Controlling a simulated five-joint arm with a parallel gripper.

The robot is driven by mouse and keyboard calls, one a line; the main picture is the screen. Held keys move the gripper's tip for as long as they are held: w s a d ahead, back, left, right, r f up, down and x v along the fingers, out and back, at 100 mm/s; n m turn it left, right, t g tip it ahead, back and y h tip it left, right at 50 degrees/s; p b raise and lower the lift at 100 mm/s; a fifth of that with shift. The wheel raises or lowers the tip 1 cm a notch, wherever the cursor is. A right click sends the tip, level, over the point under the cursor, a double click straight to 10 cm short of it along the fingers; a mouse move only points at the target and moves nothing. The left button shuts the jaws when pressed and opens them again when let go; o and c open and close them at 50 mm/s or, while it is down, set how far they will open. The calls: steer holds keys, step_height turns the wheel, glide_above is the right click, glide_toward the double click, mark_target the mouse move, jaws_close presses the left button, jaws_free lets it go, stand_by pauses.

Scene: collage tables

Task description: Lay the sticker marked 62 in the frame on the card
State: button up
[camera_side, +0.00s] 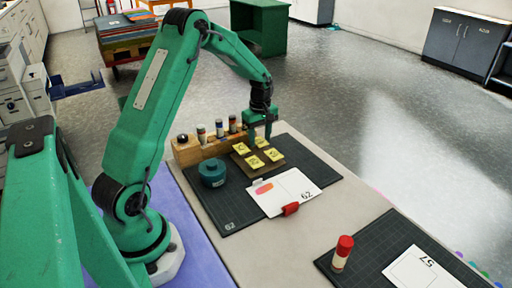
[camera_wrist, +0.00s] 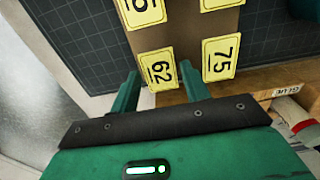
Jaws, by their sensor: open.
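The sticker marked 62 (camera_wrist: 158,72) is yellow with black print and lies on a brown board (camera_wrist: 190,22), next to the sticker marked 75 (camera_wrist: 220,57). My gripper (camera_wrist: 160,77) is open, with one finger on each side of the 62 sticker in the wrist view. In the side view my gripper (camera_side: 266,138) is low at the far edge of the board, over the sticker there (camera_side: 261,142); whether it touches is unclear. The white card (camera_side: 283,189), with an orange patch and the number 62, lies on the dark mat nearer the camera. Its frame is too small to make out.
A wooden rack with bottles (camera_side: 210,148) stands left of the board. A red-capped stick (camera_side: 342,253) and a card marked 57 (camera_side: 420,270) are at front right.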

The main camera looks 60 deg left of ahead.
mark_target(260, 141)
steer(key=shift+c, duration=0.5)
steer(key=c, duration=0.4)
steer(key=shift+r, duration=0.3)
steer(key=shift+r, duration=2.2)
steer(key=shift+d, duration=0.1)
